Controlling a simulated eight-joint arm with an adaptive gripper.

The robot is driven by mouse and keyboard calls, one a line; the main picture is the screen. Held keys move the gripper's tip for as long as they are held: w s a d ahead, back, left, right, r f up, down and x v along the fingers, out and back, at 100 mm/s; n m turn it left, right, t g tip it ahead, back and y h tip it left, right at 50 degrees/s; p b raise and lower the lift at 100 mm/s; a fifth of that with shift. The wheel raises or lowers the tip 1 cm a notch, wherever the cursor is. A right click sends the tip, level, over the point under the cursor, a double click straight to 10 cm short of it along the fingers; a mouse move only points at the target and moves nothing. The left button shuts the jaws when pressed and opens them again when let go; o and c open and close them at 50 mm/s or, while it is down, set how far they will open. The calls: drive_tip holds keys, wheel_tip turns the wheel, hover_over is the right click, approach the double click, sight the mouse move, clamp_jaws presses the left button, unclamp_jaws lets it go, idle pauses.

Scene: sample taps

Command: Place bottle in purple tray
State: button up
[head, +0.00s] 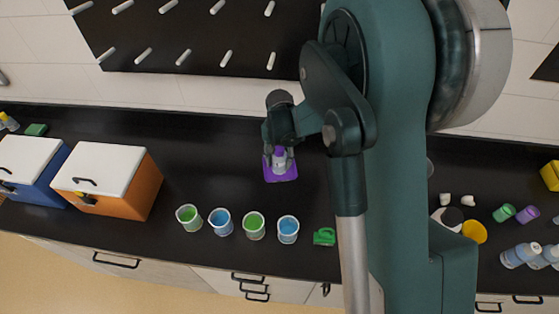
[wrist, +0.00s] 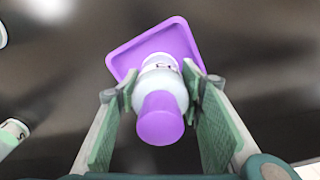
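A small bottle (wrist: 160,80) with a whitish body and purple cap is upright, cap toward the wrist camera. It also shows in the head view (head: 279,158), below my gripper. The purple tray (wrist: 122,62) is a shallow square tray directly beneath the bottle; its front part shows in the head view (head: 281,178). The bottle's base appears to be inside the tray, but the contact is hidden. My gripper (wrist: 160,92) has one green-padded finger on each side of the bottle. Narrow gaps show between pads and bottle, so it looks open around it.
Several beakers with green and blue liquid, one a blue beaker (head: 288,229), and a green object (head: 324,237) stand near the front edge. An orange cooler (head: 135,190) is left. Bottles and cups are at right. Counter around the tray is clear; a peg board (head: 205,35) hangs behind.

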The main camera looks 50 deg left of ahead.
sight(280, 148)
drive_tip(key=shift+o, duration=1.3)
drive_tip(key=shift+r, duration=0.2)
drive_tip(key=shift+r+b, duration=0.6)
drive_tip(key=shift+r, duration=5.4)
